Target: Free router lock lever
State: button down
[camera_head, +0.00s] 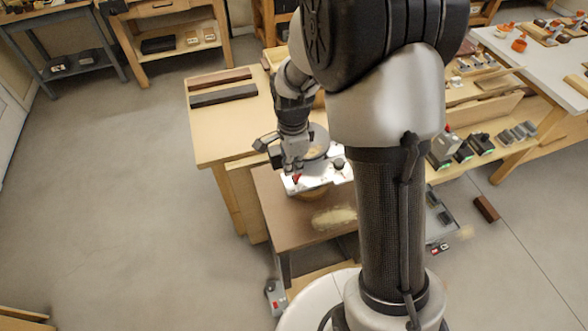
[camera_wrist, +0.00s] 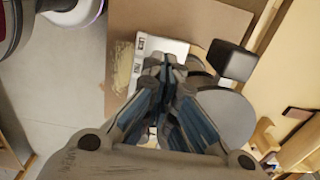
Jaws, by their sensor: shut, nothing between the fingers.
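The router shows in the head view as a white plate (camera_head: 318,178) with a round grey part (camera_head: 319,141) behind it, on a brown-topped bench. A small red piece (camera_head: 296,178) and a dark knob (camera_head: 339,163) sit on the plate; I cannot tell which part is the lock lever. My gripper (camera_head: 291,166) is shut and empty, pointing down at the plate's left part. In the wrist view my gripper (camera_wrist: 163,68) covers much of the white plate (camera_wrist: 150,44). The grey disc (camera_wrist: 227,117) lies to its right. Contact with the router cannot be told.
A pale dusty patch (camera_head: 335,217) lies on the brown bench top (camera_head: 280,213) in front of the router. A light wooden table (camera_head: 215,130) with two dark bars stands behind left. A black block (camera_wrist: 230,62) is close right of my gripper. Open floor lies left.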

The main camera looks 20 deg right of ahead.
jog(key=shift+w+a+r+p, duration=0.15)
jog(key=shift+a+p, duration=0.25)
jog(key=shift+p, duration=0.05)
jog(key=shift+w+a+r+p, duration=0.1)
jog(key=shift+a+r+p, duration=0.05)
jog(key=shift+a+p, duration=0.3)
notch_tip(320, 180, up, 7)
jog(key=p, duration=0.5)
jog(key=shift+r, duration=0.15)
jog(key=shift+r, duration=0.1)
jog(key=s+r+n+t+b, duration=0.2)
jog(key=s+r+n+b, duration=0.1)
jog(key=s+r+n, duration=0.8)
jog(key=s+r+n+t+b, duration=0.2)
jog(key=s+r+n, duration=0.1)
jog(key=s+n, duration=0.4)
jog(key=s, duration=0.3)
jog(key=shift+s, duration=0.2)
jog(key=shift+w, duration=0.1)
